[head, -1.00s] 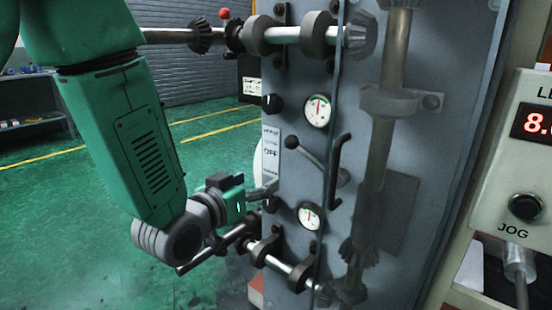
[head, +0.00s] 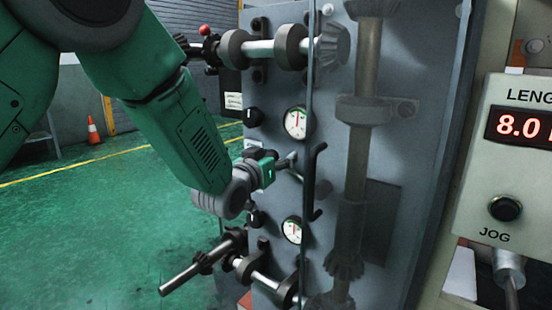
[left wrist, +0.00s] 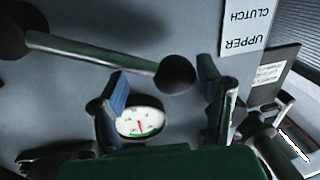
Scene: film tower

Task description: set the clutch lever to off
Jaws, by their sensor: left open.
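The clutch lever is a thin metal rod with a black ball knob (left wrist: 176,73), seen in the left wrist view. In the head view its rod (head: 297,175) shows on the panel, while the knob is hidden by my gripper. My left gripper (head: 284,162) is at the lever and open. In the left wrist view its two blue-padded fingers (left wrist: 167,92) stand apart, with the knob in line with the gap between them. I cannot tell if they touch it. A white label plate (left wrist: 246,25) reads "UPPER CLUTCH", upside down.
The grey panel (head: 385,195) carries an upper gauge (head: 297,122), a lower gauge (head: 292,230), a black handle (head: 318,180) and shafts with bevel gears. A control box (head: 507,165) with a JOG button stands at right. Green floor (head: 100,230) is open at left.

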